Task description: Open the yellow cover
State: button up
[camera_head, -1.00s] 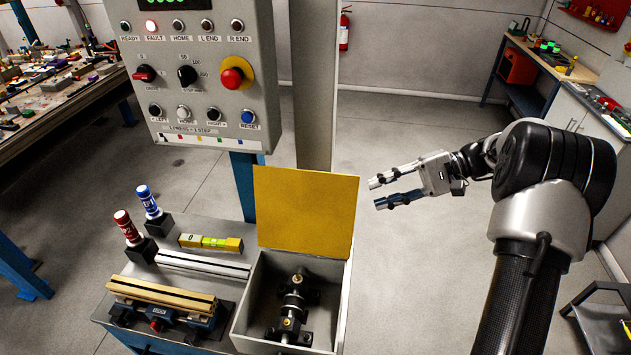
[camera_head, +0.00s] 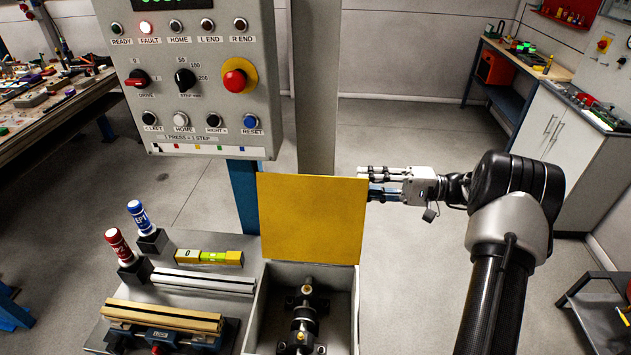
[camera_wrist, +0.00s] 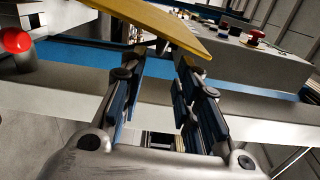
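The yellow cover (camera_head: 312,215) stands raised, close to upright, at the back of an open grey box (camera_head: 256,315). Its broad face is toward the head camera. My gripper (camera_head: 371,182) is at the cover's upper right edge, and its lower finger passes partly behind the cover. In the wrist view the cover (camera_wrist: 160,22) crosses the top, just beyond the fingertips of my gripper (camera_wrist: 162,57). The fingers are apart with nothing between them. I cannot tell whether a finger touches the cover.
A shaft assembly (camera_head: 304,318) lies inside the box. A control panel (camera_head: 190,75) hangs above left, on a post (camera_head: 317,90).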

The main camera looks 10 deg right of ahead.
aim_at(316, 181)
jog(key=x, duration=1.2)
jog(key=shift+a, duration=0.15)
grip_shut()
jog(key=shift+f, duration=0.1)
